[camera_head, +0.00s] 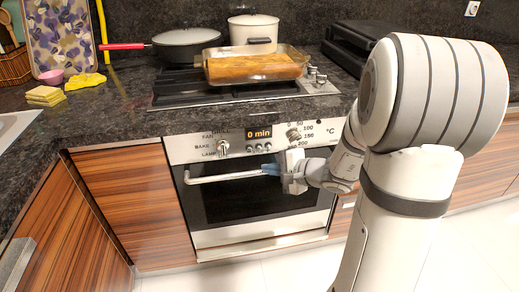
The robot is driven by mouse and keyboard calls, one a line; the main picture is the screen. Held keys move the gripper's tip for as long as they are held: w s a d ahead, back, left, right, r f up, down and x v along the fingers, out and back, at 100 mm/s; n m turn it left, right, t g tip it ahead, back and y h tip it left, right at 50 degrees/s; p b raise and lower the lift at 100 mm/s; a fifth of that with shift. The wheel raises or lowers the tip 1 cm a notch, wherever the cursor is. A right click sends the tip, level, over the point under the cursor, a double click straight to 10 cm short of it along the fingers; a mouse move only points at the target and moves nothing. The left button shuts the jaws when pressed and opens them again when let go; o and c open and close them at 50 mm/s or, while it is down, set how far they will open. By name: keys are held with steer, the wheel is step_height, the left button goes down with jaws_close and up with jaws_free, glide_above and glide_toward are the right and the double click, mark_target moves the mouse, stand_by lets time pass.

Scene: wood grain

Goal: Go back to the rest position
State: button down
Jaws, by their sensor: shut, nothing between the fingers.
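My gripper (272,169) is in front of the built-in oven (260,205), at the right part of the oven's bar handle (225,177). The blue fingertips are shut with nothing between them. I cannot tell whether they touch the handle. My arm comes in from the right and hides the right edge of the oven and part of its control panel. The oven door is closed and its display reads "0 min".
A glass dish with brown food (255,68) stands on the cooktop (180,88), near a pan (187,44) and a white pot (252,27). Sponges (45,95) and a yellow cloth (86,80) lie left. Floor (285,272) shows clear before the oven.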

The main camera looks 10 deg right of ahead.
steer(key=s+a+r+n+g+p, duration=0.6)
steer(key=s+a+r+n+p, duration=0.15)
steer(key=s+r+p, duration=0.35)
steer(key=s+d+r+n+h+p, duration=0.3)
steer(key=s+r+h+p, duration=0.1)
steer(key=r, duration=0.3)
steer(key=s+d+r+n+g+h+p, duration=0.1)
steer(key=s+d+r+n+h+p, duration=0.2)
steer(key=s+d+r+h+p, duration=0.1)
step_height(320, 180, up, 3)
steer(key=shift+s+f+p, duration=0.15)
steer(key=shift+s+p, duration=0.6)
steer(key=shift+s, duration=0.45)
